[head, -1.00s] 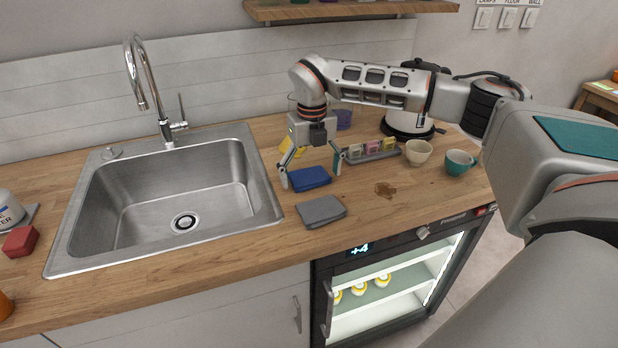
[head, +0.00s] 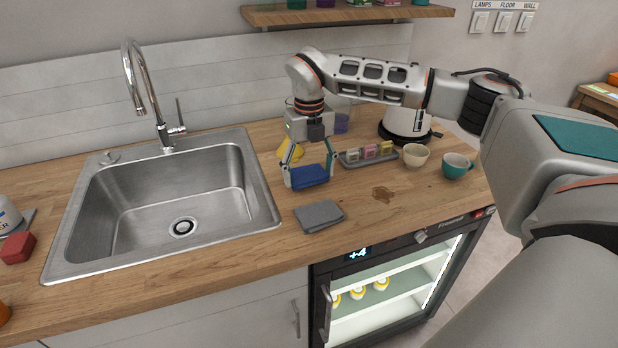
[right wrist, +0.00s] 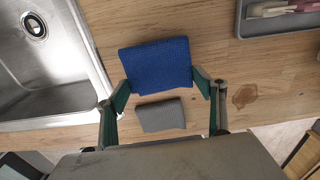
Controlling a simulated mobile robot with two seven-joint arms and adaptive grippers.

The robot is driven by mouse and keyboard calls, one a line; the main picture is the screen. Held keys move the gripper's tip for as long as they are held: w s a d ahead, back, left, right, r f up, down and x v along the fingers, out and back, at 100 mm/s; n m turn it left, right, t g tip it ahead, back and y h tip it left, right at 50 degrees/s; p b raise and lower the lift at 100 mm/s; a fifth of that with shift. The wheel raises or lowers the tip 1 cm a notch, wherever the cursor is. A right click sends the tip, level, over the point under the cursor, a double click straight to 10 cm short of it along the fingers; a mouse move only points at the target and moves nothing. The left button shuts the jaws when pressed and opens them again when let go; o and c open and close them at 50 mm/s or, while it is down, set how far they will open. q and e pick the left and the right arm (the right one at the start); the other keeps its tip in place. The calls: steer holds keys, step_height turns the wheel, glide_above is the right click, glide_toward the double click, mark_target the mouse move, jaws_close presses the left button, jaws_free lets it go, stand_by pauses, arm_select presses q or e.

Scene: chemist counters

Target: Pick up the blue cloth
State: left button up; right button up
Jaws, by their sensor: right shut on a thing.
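The blue cloth (head: 309,176) is a folded pad on the wooden counter, right of the sink. It also shows in the right wrist view (right wrist: 157,62). My right gripper (head: 310,180) points down over it, with one finger at each side edge; the wrist view shows both fingertips (right wrist: 160,82) against the cloth's sides. It is shut on the cloth. I cannot tell whether the cloth is off the counter. My left gripper is not in view.
A folded grey cloth (head: 319,215) lies just in front. The steel sink (head: 262,215) is to the left. A grey tray (head: 346,160) with small packets, a cream cup (head: 416,155), a teal cup (head: 457,166) and a brown stain (head: 382,194) are to the right.

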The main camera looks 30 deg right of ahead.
mark_target(309, 175)
step_height(309, 175, up, 18)
steer(key=p, duration=0.1)
steer(key=shift+p, duration=0.3)
steer(key=shift+f, duration=0.1)
steer(key=shift+c, duration=1.3)
steer(key=shift+a+f, duration=0.1)
